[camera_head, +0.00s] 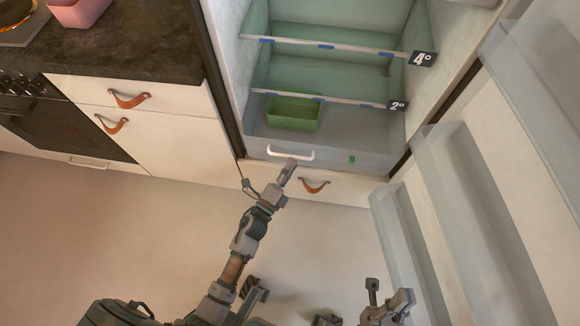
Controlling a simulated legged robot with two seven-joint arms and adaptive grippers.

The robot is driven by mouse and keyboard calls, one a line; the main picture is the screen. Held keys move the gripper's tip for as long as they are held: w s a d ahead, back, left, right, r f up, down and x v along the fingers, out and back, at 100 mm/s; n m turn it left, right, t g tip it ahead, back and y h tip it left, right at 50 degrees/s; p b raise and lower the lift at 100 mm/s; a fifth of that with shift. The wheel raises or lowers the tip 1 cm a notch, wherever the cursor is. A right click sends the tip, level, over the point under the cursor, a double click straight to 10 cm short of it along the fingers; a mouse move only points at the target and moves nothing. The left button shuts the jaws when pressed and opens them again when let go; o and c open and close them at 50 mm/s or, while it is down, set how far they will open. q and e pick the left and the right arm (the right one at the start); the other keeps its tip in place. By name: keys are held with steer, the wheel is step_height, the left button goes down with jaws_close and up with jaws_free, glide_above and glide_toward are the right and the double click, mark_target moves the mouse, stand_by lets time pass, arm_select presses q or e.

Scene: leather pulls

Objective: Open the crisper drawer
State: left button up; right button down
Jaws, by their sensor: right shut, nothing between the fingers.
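The crisper drawer (370,163) is the pale, translucent drawer at the bottom of the open fridge. It looks pushed in. Its white bar handle (304,156) is on the left of its front, and a small green mark (351,160) is to the right. My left gripper (267,168) is just below and left of the handle, with its fingers spread. One fingertip is close to the handle's lower edge; I cannot tell whether it touches. My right gripper (388,294) is low at the bottom of the view, far from the drawer, shut and empty.
A green bin (293,112) stands inside the fridge, behind the drawer front. Shelves carry labels 4° (422,59) and 2° (398,106). The open fridge door (470,210) with its bins fills the right side. A leather pull (314,187) is below the drawer. Cabinets (170,140) stand left.

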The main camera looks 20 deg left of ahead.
arm_select(q)
steer(key=shift+a, duration=0.1)
steer(key=v, duration=1.2)
